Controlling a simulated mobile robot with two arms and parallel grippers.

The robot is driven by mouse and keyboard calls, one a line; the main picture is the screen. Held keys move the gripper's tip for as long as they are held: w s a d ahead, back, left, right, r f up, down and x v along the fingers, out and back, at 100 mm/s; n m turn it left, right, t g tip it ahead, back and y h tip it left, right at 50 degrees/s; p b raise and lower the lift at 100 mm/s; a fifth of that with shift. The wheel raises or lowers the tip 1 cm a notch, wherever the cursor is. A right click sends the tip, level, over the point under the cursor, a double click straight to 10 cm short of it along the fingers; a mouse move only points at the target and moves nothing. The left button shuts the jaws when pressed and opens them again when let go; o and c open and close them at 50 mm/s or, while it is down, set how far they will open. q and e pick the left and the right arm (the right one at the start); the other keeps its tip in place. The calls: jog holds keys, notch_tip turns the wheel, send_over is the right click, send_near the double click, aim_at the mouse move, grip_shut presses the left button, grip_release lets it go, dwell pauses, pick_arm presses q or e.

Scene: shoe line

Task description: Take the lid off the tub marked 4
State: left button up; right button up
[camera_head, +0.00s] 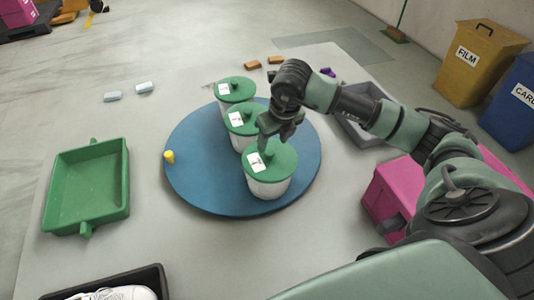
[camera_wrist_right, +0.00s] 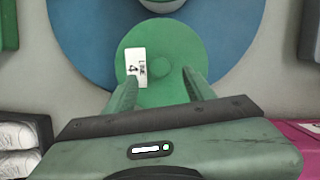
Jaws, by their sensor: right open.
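The tub marked 4 (camera_head: 270,188) is a pale tub with a green lid (camera_head: 285,160), nearest the front of the blue turntable (camera_head: 220,195). In the right wrist view its lid (camera_wrist_right: 185,45) carries a white label (camera_wrist_right: 135,68) reading 4 and a round green knob (camera_wrist_right: 159,67). My right gripper (camera_head: 268,145) is open above this lid. In the right wrist view its fingers (camera_wrist_right: 163,82) stand apart, one on each side of the knob's line; I cannot tell whether they touch the lid. The lid is on the tub. My left gripper is not in view.
Two more lidded tubs (camera_head: 243,121) (camera_head: 236,88) stand behind on the turntable, close to my right gripper. A yellow peg (camera_head: 169,157) is at its left edge. A green tray (camera_head: 85,190) lies left, a grey bin (camera_head: 365,129) and pink box (camera_head: 385,190) right.

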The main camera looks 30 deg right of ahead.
aim_at(270, 151)
jog(key=p+x, duration=0.1)
jog(key=x, duration=0.4)
jog(key=shift+f, duration=0.2)
grip_shut()
jog(key=shift+r, duration=0.15)
